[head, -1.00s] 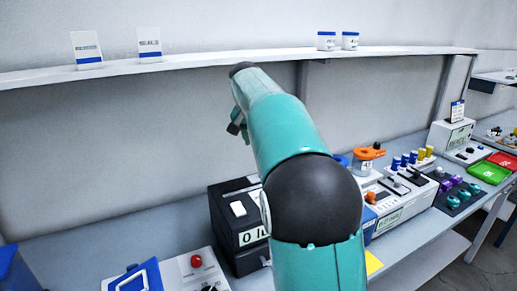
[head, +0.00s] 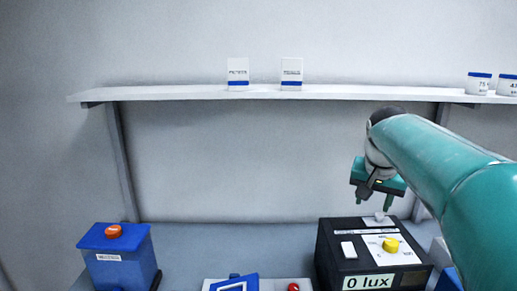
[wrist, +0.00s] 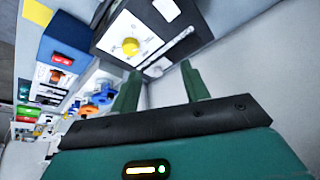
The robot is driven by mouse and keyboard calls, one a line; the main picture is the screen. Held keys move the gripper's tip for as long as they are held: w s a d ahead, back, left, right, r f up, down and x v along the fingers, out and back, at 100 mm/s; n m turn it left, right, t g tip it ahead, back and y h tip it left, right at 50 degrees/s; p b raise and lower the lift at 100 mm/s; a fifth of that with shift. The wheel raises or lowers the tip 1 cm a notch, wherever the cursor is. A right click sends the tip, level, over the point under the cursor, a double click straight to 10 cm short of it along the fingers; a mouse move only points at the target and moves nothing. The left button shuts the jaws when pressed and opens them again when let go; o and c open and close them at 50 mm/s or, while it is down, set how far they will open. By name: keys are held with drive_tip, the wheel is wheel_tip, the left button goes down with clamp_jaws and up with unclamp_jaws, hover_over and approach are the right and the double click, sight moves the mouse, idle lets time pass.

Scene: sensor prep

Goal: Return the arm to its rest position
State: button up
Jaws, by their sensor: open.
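My teal arm (head: 450,165) reaches in from the right in the head view. My gripper (head: 378,200) hangs at its end, above the back of a black box with a "0 lux" display (head: 345,248). In the wrist view, the two green fingers of my gripper (wrist: 160,90) stand apart with nothing between them. The black box, with its yellow knob (wrist: 130,46) and white switch (wrist: 167,9), lies beyond the fingertips. I cannot tell the exact gap between fingers and box.
A wall shelf (head: 200,94) carries white labelled cartons and small jars (head: 479,83). A blue bin (head: 120,262) with an orange knob stands at the left of the bench. A panel with a red button (head: 293,287) sits at the front.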

drive_tip(key=s+a+f+n+y, duration=0.1)
drive_tip(key=s+a+f+n, duration=0.2)
drive_tip(key=s, duration=0.8)
drive_tip(key=s+a+f+n+t, duration=0.1)
drive_tip(key=s+a+f+n, duration=0.2)
drive_tip(key=s+a+f, duration=0.5)
drive_tip(key=s+f, duration=0.1)
drive_tip(key=s, duration=0.3)
drive_tip(key=shift+f+y, duration=0.2)
drive_tip(key=shift+y, duration=0.2)
drive_tip(key=shift+s+a, duration=0.1)
drive_tip(key=shift+c, duration=1.1)
drive_tip(key=shift+s, duration=0.1)
